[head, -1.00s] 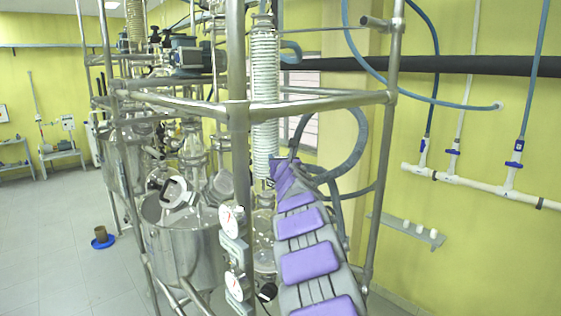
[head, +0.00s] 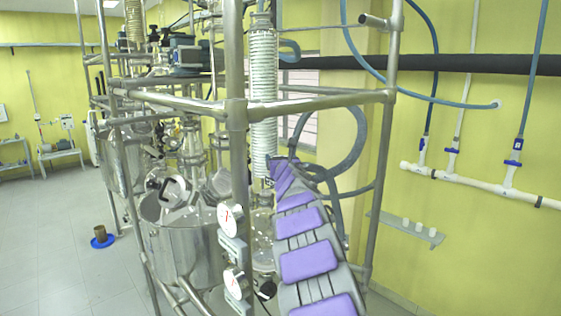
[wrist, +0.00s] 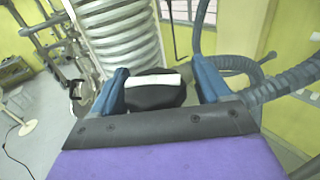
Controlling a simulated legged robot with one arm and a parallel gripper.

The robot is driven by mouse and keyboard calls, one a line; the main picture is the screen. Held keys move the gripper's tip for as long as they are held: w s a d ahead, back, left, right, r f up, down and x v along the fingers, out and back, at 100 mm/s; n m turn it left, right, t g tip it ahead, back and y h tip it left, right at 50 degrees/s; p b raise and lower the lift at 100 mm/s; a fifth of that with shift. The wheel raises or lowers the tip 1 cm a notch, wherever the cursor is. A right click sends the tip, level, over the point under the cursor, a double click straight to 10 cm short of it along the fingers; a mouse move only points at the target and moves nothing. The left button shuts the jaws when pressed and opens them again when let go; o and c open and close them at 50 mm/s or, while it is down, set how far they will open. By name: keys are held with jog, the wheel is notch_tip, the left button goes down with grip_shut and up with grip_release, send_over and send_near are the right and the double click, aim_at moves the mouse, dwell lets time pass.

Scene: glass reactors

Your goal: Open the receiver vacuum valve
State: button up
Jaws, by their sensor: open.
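In the wrist view my gripper (wrist: 159,68) is open, its two blue fingers apart on either side of a black knob-like part (wrist: 155,93) with a white bar across its top. This looks like the receiver vacuum valve's handle. I cannot tell whether a finger touches it. In the head view my arm reaches up to the metal frame, and its end (head: 281,165) is beside the coiled glass condenser (head: 263,95); the fingers and the valve are too small or hidden there. The glass receiver (head: 263,240) stands below the condenser, partly behind the arm.
Steel frame posts (head: 237,150) and a crossbar (head: 320,105) enclose the glassware close to my arm. Two round gauges (head: 231,219) hang left of it. A grey hose (head: 358,150) loops right of it. Clear floor (head: 50,250) lies at left.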

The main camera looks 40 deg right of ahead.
jog(key=shift+a+r, duration=0.15)
jog(key=shift+s+a, duration=0.15)
jog(key=b+v, duration=0.3)
jog(key=v, duration=1.3)
jog(key=shift+s, duration=0.4)
